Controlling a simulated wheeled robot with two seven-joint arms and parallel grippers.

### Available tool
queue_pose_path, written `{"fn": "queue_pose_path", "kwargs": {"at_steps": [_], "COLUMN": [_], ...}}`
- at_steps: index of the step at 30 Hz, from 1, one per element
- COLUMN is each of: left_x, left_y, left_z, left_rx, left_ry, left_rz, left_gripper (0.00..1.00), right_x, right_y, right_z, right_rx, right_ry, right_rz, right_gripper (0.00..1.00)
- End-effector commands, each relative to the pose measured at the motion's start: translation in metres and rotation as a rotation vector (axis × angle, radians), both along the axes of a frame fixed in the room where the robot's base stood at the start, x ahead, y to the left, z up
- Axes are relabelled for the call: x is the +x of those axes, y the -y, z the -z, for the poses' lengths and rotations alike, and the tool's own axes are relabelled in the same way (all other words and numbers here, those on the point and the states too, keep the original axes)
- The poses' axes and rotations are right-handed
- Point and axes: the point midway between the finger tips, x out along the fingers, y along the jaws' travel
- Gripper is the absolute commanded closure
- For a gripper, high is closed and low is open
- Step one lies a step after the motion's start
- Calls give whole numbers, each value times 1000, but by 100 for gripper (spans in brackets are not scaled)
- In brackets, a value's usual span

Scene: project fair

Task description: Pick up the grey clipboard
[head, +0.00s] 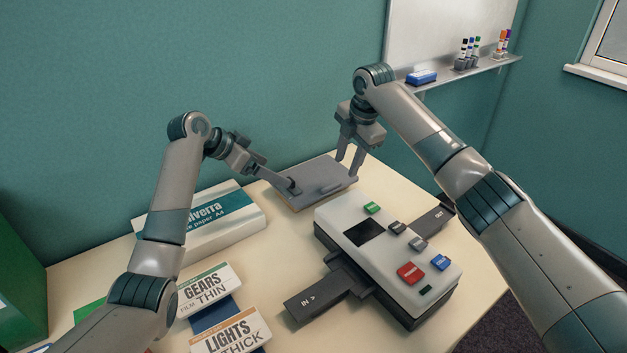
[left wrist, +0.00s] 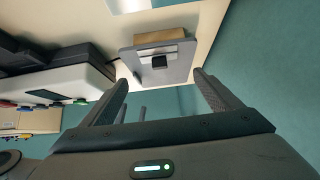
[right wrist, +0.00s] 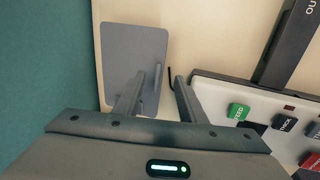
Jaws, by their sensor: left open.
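The grey clipboard (head: 322,172) lies flat near the back edge of the table, with a brown block showing under it in the left wrist view. It shows beyond the fingers in the left wrist view (left wrist: 180,72) and the right wrist view (right wrist: 128,45). My left gripper (head: 280,184) is open and reaches in at the clipboard's left side; I cannot tell whether it touches. My right gripper (head: 349,164) points down at the clipboard's right end, fingers apart. In the right wrist view one finger overlaps the board and the other is beside it.
A white machine with coloured buttons (head: 390,238) stands just in front of the clipboard. The wall is close behind; a whiteboard ledge (head: 490,65) hangs at back right.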

Motion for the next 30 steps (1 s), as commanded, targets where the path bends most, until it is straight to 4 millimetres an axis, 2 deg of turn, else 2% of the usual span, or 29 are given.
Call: {"fn": "queue_pose_path", "kwargs": {"at_steps": [9, 15, 29, 30], "left_x": [19, 27, 31, 31], "left_y": [31, 43, 47, 47], "left_z": [36, 50, 56, 56], "left_rx": [-1, -1, 0, 0], "left_ry": [-2, -1, 2, 1], "left_rz": [1, 0, 0, -1], "left_gripper": [16, 16, 16, 25], "right_x": [11, 16, 18, 18], "right_y": [-7, -10, -11, -11], "right_z": [50, 69, 77, 77], "right_rx": [0, 0, 0, 0], "right_ry": [-2, -1, 0, 0], "right_rz": [1, 0, 0, 0], "right_gripper": [63, 63, 63, 73]}}
